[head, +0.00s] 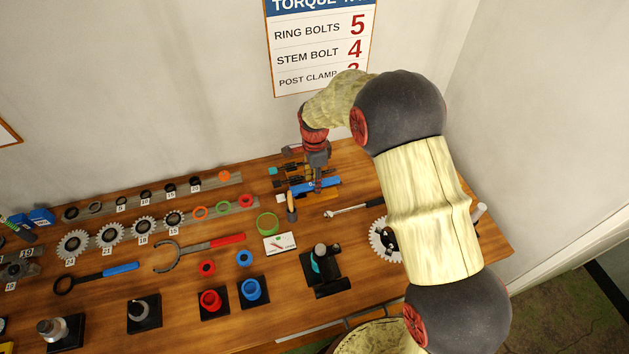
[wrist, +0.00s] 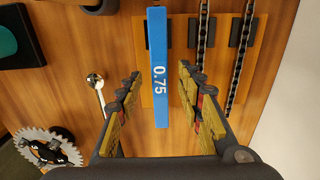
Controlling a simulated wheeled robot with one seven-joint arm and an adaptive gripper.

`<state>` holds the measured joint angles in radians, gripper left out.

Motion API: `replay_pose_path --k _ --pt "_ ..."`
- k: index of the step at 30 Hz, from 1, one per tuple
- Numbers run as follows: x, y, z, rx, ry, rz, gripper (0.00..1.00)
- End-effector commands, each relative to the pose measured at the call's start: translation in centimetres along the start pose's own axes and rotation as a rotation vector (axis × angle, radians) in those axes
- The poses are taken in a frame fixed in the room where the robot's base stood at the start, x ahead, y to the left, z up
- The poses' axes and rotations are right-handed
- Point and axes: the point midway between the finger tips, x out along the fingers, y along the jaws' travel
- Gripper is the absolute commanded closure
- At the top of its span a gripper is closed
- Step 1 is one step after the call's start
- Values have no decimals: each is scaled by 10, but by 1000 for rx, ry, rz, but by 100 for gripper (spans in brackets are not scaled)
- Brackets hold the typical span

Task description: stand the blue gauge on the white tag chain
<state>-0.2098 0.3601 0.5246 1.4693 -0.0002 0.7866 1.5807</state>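The blue gauge (wrist: 160,105), a long flat bar marked 0.75, lies between my gripper's (wrist: 158,78) two fingers in the wrist view, with a gap on each side. My gripper is open and points down over it; it also shows in the head view (head: 317,172), just above the gauge (head: 322,186). Dark chains (wrist: 202,30) (wrist: 238,68) lie to the right of the gauge in the wrist view, on an orange board (wrist: 186,72). A small white square (head: 280,198) and a teal one (head: 273,170) show left of this area. I cannot tell which chain bears the white tag.
A wrench (head: 345,210) and a toothed chainring (head: 377,240) lie to the right. A wooden-handled tool (head: 292,207), a green ring (head: 267,223) and a white card (head: 280,243) lie close on the left and front. A black stand (head: 325,270) is nearer me.

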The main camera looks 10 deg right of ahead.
Motion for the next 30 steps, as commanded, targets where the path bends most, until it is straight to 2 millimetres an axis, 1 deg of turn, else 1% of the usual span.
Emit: replay_pose_path --k 12,16,21,30 --pt "-79 -1 0 0 0 -3 63" --pt "-98 -1 0 0 0 -3 63" --pt "-111 0 0 0 0 0 63" --pt "-114 0 0 0 0 0 63"
